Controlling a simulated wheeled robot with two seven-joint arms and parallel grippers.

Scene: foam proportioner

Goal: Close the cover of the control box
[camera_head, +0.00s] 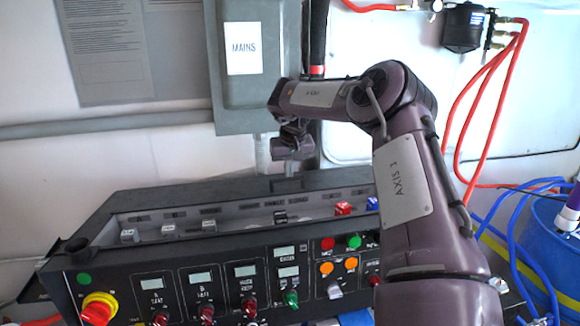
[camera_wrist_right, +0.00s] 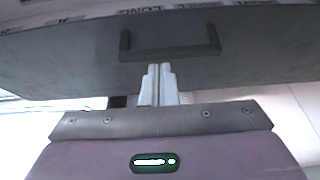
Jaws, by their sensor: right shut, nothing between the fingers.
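The control box (camera_head: 210,262) is a black console with knobs and small displays on its front. Its cover (camera_head: 225,190) is a dark panel along the back of the top recess, and the recess with its switches is uncovered. In the right wrist view the cover (camera_wrist_right: 70,62) fills the upper part, with a dark bracket-shaped handle (camera_wrist_right: 170,53) on it. My right gripper (camera_head: 292,150) is above and behind the cover. Its fingers (camera_wrist_right: 158,72) are shut and empty, just below the handle in the wrist view; I cannot tell whether they touch the cover. My left gripper is out of view.
A grey MAINS box (camera_head: 245,100) is on the wall close to my right gripper, with a dark pipe (camera_head: 318,45) beside it. Red hoses (camera_head: 490,90) hang at the right. A blue bucket (camera_head: 555,245) with blue hoses stands at the right edge.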

